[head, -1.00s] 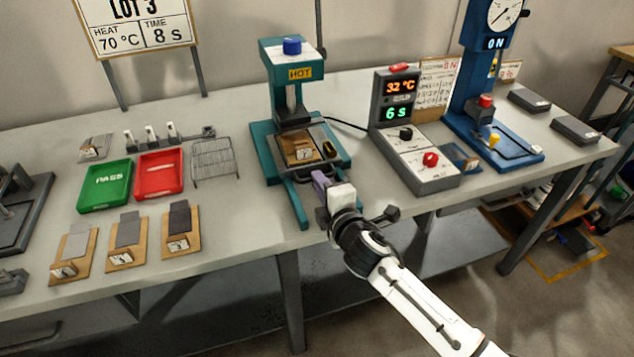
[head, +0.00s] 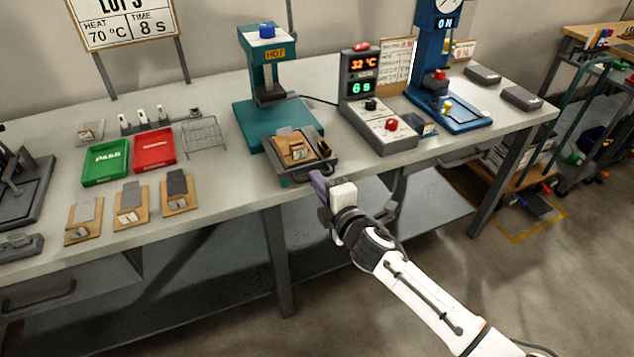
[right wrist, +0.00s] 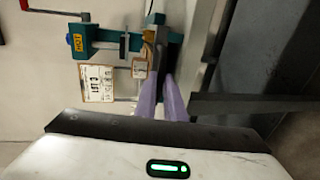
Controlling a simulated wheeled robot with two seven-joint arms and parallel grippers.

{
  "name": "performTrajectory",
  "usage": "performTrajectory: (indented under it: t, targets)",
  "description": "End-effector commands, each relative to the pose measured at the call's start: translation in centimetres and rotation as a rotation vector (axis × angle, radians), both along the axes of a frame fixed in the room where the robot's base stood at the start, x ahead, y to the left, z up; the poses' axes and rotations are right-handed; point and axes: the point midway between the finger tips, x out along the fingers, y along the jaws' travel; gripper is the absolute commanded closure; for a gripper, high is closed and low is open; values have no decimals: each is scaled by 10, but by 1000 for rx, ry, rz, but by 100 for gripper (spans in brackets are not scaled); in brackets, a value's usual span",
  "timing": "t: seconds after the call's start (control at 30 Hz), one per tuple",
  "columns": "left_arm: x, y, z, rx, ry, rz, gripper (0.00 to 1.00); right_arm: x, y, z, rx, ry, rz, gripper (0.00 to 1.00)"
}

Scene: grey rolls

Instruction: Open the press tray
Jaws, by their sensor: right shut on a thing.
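The teal press (head: 265,115) with a blue knob and a HOT label stands at the back middle of the bench in the head view. Its dark tray (head: 321,162) sticks out at the front, clear of the press head. A wooden board (head: 297,153) with a grey piece and a numbered tag lies in the tray. My right gripper (head: 318,184), with purple fingers, is at the tray's front edge, shut on what looks like its handle, which the fingers mostly hide. The fingers (right wrist: 160,90) also show in the right wrist view. My left gripper is out of view.
A control box (head: 385,125) reading 32 °C and 6 s stands right of the press, close to the tray. A blue gauge press (head: 437,75) is farther right. Green (head: 106,162) and red (head: 154,150) trays, a wire rack (head: 204,136) and several boards lie left.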

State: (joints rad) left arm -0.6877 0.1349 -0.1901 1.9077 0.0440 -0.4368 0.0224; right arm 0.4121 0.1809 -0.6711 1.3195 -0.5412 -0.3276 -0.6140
Motion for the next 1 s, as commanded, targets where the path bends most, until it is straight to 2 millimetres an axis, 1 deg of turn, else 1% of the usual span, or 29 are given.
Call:
performTrajectory:
  t: [0.2,0.23,0.3,0.33,0.6,0.7,0.77,0.87,1.0]
  targets:
    - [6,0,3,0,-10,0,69,0,0,0,1,-1,1,100]
    - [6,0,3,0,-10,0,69,0,0,0,1,-1,1,88]
    - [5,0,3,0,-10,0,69,0,0,0,1,-1,1,76]
    - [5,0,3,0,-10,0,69,0,0,0,1,-1,1,72]
    - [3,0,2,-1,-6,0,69,0,0,0,1,-1,1,72]
    - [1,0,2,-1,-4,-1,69,-4,-1,1,1,-1,1,72]
    - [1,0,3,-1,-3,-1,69,-9,-3,2,0,0,1,72]
    - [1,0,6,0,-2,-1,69,-23,-7,5,-1,1,1,72]
    - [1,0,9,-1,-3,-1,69,-47,-15,10,0,1,2,72]
